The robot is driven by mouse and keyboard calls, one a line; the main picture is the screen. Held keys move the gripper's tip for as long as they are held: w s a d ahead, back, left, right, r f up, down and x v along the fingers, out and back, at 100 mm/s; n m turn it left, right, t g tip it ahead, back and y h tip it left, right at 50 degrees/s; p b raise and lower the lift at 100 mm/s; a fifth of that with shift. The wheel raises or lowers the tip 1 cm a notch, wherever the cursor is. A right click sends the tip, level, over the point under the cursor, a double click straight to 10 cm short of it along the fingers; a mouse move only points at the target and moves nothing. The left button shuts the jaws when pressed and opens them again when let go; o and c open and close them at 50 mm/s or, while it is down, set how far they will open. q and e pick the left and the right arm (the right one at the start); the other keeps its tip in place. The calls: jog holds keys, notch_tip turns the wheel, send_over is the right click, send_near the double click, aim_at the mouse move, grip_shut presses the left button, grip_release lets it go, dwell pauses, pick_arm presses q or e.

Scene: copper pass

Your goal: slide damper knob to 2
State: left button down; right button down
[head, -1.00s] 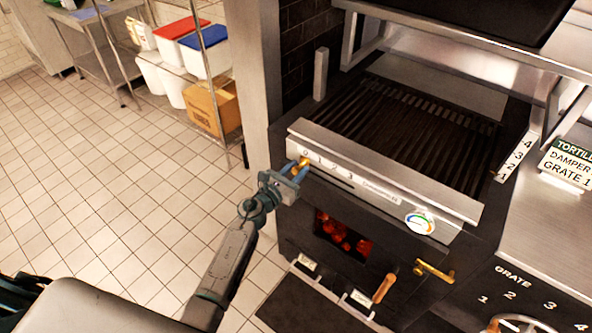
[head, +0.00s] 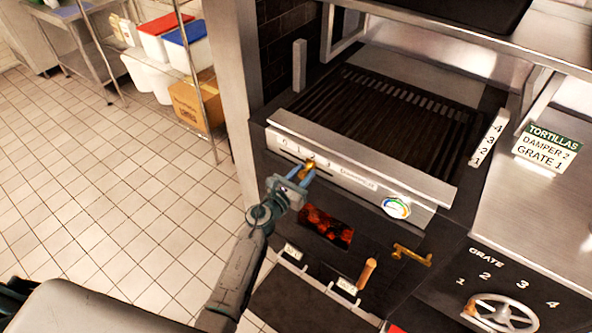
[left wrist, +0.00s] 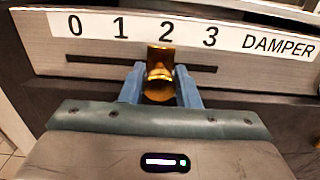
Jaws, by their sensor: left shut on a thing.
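The brass damper knob (left wrist: 159,75) sits in a dark horizontal slot (left wrist: 100,59) under a white scale (left wrist: 229,37) marked 0, 1, 2, 3 and DAMPER. In the left wrist view the knob is directly below the 2. My left gripper (left wrist: 161,84) is shut on the knob, one blue finger on each side. In the head view the left gripper (head: 301,173) holds the knob (head: 309,168) at the grill's front panel. The gripper partly hides the scale there. My right gripper is not in view.
A sign (head: 548,148) reads TORTILLAS, DAMPER 2, GRATE 1. A gauge (head: 397,207) and a brass latch (head: 412,254) are on the grill front. A grate wheel (head: 500,312) is at lower right. Open tiled floor (head: 110,190) lies left.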

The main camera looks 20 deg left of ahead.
pick_arm(q)
jog(key=shift+s+d, duration=0.1)
jog(key=shift+d, duration=0.15)
jog(key=c, duration=1.3)
grip_release()
jog(key=shift+o, duration=0.7)
jog(key=b+v, duration=0.1)
jog(key=v, duration=1)
jog(key=shift+b, duration=0.3)
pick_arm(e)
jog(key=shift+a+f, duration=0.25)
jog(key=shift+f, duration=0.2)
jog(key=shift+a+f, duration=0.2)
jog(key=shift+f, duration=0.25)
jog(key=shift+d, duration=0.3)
